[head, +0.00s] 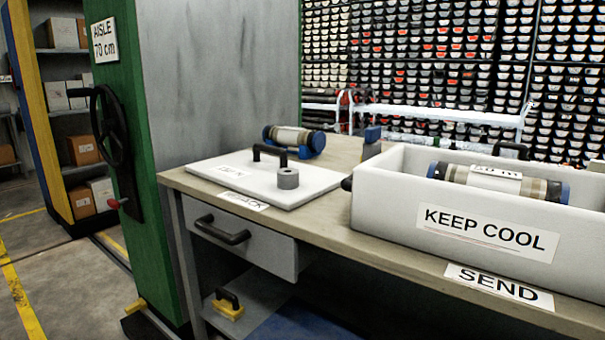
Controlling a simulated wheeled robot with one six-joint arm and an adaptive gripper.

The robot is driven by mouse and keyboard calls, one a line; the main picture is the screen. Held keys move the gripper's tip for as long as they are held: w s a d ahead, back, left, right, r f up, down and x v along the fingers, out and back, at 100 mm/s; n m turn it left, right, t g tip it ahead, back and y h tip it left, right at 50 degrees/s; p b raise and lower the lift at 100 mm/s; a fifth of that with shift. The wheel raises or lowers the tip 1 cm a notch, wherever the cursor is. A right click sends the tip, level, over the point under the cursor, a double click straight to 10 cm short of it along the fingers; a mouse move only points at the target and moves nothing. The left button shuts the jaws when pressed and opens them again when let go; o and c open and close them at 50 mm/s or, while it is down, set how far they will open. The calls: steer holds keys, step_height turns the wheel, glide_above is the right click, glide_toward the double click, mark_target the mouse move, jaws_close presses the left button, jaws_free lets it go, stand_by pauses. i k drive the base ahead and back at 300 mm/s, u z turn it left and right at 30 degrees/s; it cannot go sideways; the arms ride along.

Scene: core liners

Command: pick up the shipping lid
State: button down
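The shipping lid (235,182) is a flat white slab with a black bar handle (283,154) on top. It lies on the left part of the workbench, in the head view. A grey roll (288,180), like tape, stands on the lid near its right side. A printed label on the lid is too small to read. A white box (390,205) marked KEEP COOL stands open to the right, with a blue-capped core liner (495,180) inside. My gripper is not in view.
Another blue-capped liner (293,138) lies behind the lid. The bench (345,245) has a SEND label (498,287) at its front edge and a drawer (240,240) below. A green post (122,120) with a black handwheel stands left. Liner racks fill the back; floor is clear at far left.

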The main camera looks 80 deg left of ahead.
mark_target(281, 183)
steer(key=u, duration=4.4)
steer(key=i, duration=2.4)
steer(key=z, duration=3.55)
